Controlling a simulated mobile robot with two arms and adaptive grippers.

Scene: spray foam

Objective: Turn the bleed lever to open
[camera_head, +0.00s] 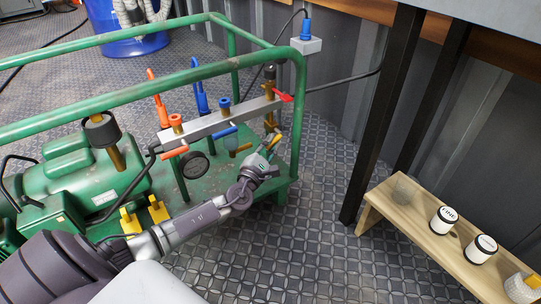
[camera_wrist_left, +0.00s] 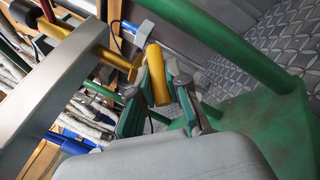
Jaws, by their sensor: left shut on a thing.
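A metal manifold bar (camera_head: 215,124) with orange, blue and red handles runs across the green-framed machine. A yellow lever (camera_head: 276,141), which I take to be the bleed lever, hangs below its right end. My left gripper (camera_head: 266,153) reaches it from below left. In the left wrist view, the gold-yellow lever (camera_wrist_left: 157,74) stands between the two fingers, and the left gripper (camera_wrist_left: 161,92) is shut on it. The fingers partly hide the lever, and no open or shut marking shows. My right gripper is in neither view.
The green frame rail (camera_head: 170,80) passes above and around the manifold. A pressure gauge (camera_head: 194,167) sits below the bar. A wooden shelf (camera_head: 412,222) with several small containers stands at right. Patterned floor (camera_head: 300,255) lies clear between.

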